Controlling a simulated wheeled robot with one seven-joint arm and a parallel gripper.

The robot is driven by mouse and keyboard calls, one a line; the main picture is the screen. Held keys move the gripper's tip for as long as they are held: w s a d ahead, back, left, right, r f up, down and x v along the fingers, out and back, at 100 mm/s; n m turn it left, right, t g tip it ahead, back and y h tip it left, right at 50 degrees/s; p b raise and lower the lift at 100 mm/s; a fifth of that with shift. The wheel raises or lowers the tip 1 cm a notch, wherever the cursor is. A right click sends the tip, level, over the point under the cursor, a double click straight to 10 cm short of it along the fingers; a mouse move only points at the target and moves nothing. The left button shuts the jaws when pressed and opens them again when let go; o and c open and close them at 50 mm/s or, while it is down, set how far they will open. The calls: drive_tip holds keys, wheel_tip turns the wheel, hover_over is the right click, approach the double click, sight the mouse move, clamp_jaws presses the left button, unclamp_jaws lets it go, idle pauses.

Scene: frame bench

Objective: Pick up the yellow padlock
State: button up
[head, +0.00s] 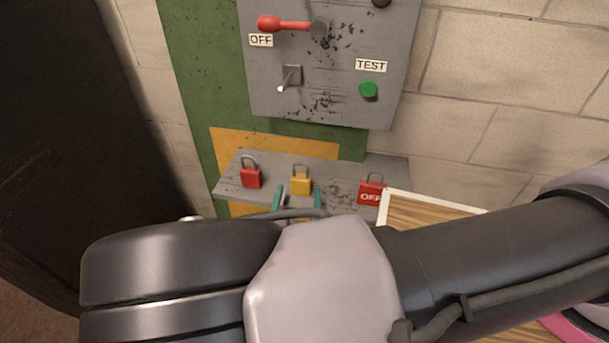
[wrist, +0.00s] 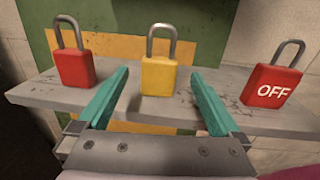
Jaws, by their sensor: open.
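The yellow padlock (head: 301,184) stands upright on a grey shelf, its metal shackle up. In the wrist view the yellow padlock (wrist: 159,76) is beyond the fingertips, centred between them. My gripper (head: 298,198) is open and empty, its two teal fingers pointing at the shelf. In the wrist view my gripper (wrist: 161,84) has one finger on each side of the padlock's line, apart from it. Much of the gripper is hidden behind my arm in the head view.
A red padlock (head: 251,177) stands left of the yellow one. A red padlock marked OFF (head: 371,190) stands to the right. The grey shelf (wrist: 40,92) has bare room between them. A grey panel (head: 330,98) with a red lever, switch and green button is above. A white-edged wooden board (head: 430,212) is at right.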

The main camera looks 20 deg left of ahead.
drive_tip(key=w, duration=0.2)
drive_tip(key=w+a, duration=0.1)
drive_tip(key=w, duration=0.5)
drive_tip(key=shift+w+a, duration=0.2)
drive_tip(key=shift+a, duration=0.2)
clamp_jaws()
wheel_tip(320, 180, up, 10)
